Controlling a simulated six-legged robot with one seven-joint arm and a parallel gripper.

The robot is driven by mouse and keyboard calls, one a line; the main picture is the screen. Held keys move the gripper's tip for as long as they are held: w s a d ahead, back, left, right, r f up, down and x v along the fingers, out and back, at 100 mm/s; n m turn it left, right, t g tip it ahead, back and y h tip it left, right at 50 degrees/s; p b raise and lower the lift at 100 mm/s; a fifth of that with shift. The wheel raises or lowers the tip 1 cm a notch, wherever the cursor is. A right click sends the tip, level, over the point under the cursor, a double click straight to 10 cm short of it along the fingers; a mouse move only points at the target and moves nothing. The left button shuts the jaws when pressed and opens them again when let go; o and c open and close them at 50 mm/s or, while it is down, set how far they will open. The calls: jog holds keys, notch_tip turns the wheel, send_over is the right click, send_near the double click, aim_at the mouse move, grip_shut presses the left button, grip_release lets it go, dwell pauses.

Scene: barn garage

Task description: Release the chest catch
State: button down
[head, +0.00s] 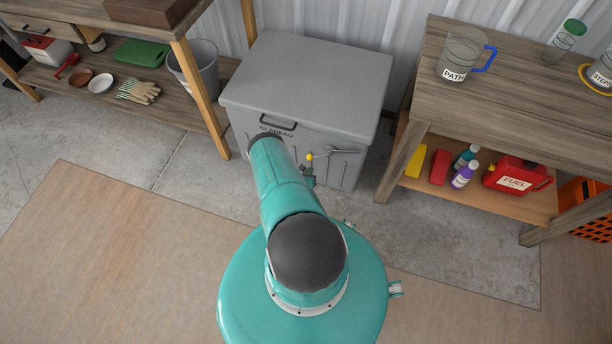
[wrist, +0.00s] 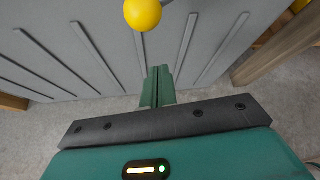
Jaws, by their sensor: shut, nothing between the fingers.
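The grey chest (head: 306,75) stands against the wall in the head view, its lid down, with a dark handle (head: 278,123) at the front. Its catch is a grey lever (head: 331,151) on the front face with a yellow ball knob (head: 310,157) at its left end. The knob also shows in the wrist view (wrist: 142,13) at the top edge, with the chest's ribbed front (wrist: 95,50) behind it. My gripper (wrist: 159,72) is shut and empty, its fingers just below the knob in the picture and apart from it. In the head view my arm hides most of my gripper.
A wooden bench (head: 508,82) stands to the right with a jug (head: 461,54) on top and a red fuel can (head: 516,176) on its lower shelf. A wooden shelf unit (head: 110,100) stands at left, with a grey bucket (head: 198,68). The floor in front is clear.

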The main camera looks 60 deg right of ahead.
jog(key=r, duration=0.1)
jog(key=d+r, duration=0.1)
jog(key=w+r, duration=0.1)
jog(key=shift+d+r, duration=0.2)
jog(key=shift+r, duration=0.05)
